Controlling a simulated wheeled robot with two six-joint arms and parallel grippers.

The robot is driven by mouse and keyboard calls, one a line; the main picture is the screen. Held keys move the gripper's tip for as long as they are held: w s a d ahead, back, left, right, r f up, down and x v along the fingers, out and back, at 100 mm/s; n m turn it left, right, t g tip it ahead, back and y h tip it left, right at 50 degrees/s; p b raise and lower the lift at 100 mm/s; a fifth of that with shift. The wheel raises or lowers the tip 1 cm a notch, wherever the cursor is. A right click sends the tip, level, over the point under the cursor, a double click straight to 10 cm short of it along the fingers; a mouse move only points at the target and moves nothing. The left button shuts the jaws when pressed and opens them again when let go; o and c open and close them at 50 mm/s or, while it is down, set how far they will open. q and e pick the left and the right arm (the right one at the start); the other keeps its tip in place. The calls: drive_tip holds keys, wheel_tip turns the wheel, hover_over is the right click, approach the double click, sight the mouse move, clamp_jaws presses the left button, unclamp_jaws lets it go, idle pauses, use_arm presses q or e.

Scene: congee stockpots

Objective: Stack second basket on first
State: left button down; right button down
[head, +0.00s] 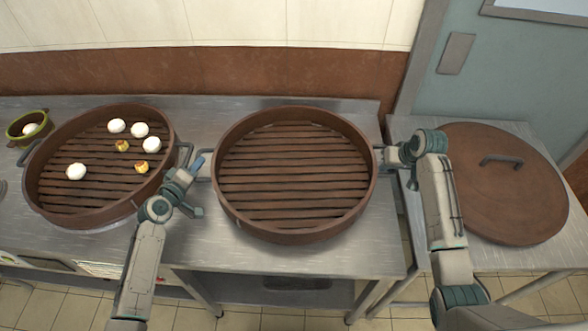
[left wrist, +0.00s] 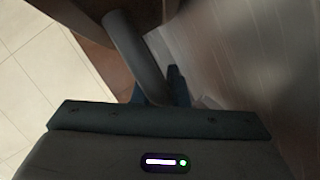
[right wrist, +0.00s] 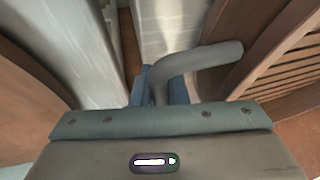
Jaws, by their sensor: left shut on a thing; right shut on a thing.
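A round brown basket with a slatted base (head: 300,226) is empty and sits between my two arms. My left gripper (head: 200,167) is shut on its left handle. In the left wrist view a grey handle (left wrist: 133,50) runs between the fingers (left wrist: 160,92). My right gripper (head: 388,158) is shut on its right handle, a bent grey bar (right wrist: 205,58) in the right wrist view. The other basket (head: 36,197) stands on the steel counter at the left, holding several white buns (head: 139,129) and yellow pieces (head: 141,167). Whether the held basket touches the counter is unclear.
The steel counter (head: 350,262) runs along the wall. A large brown lid (head: 500,205) with a grey handle lies on a side table at the right. A small green-rimmed bowl (head: 14,132) with a white bun stands at the far left.

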use_arm(q)
drive_tip(key=shift+r, duration=0.1)
use_arm(e)
drive_tip(key=shift+r, duration=0.15)
